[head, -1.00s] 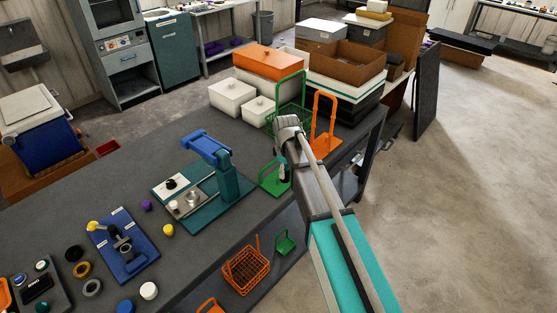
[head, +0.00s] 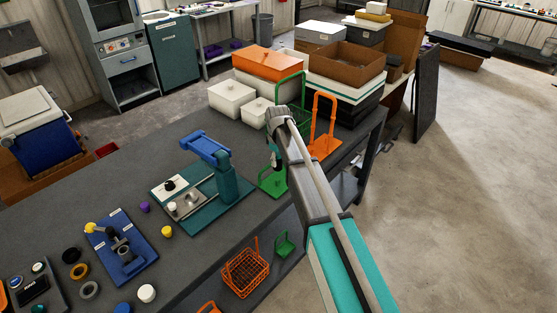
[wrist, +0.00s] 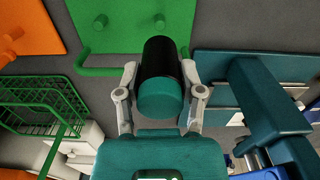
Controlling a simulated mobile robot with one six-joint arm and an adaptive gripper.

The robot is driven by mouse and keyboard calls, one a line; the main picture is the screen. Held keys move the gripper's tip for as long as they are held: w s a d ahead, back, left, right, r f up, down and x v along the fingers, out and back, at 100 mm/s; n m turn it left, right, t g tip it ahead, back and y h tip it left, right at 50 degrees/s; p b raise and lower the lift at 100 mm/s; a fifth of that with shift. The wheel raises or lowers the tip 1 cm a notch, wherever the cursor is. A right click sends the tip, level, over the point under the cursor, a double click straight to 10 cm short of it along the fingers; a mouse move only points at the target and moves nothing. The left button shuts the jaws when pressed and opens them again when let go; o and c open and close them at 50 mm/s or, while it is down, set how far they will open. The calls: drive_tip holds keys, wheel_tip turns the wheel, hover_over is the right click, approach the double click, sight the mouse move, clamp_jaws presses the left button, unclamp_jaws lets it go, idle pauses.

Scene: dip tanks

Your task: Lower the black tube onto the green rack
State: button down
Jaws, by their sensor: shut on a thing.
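My gripper (wrist: 158,76) is shut on the black tube (wrist: 161,58), with a finger on either side. The tube's near end is teal in the wrist view. Its far end overlaps the lower edge of the green rack (wrist: 120,22), a flat plate with short pegs and a bent bar. In the head view the rack (head: 274,184) lies at the bench's right edge, below my gripper. My arm hides much of the gripper and tube there. I cannot tell whether the tube touches the rack.
An orange rack (head: 323,146) stands right of the green one, and a green wire basket (wrist: 38,105) is behind. The teal press (head: 226,180) stands close on the left. White lidded boxes (head: 232,96) are farther back. An orange basket (head: 245,274) is lower in front.

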drive_tip(key=shift+f, duration=0.15)
drive_tip(key=b, duration=0.5)
hover_over(278, 181)
drive_tip(key=shift+f, duration=2.3)
drive_tip(key=shift+w+f+b, duration=0.1)
drive_tip(key=shift+f+b, duration=1.9)
drive_tip(key=shift+f, duration=0.1)
idle(1.3)
idle(0.5)
drive_tip(key=shift+c, duration=0.7)
unclamp_jaws()
drive_tip(key=shift+o, duration=0.7)
drive_tip(key=shift+r, duration=0.15)
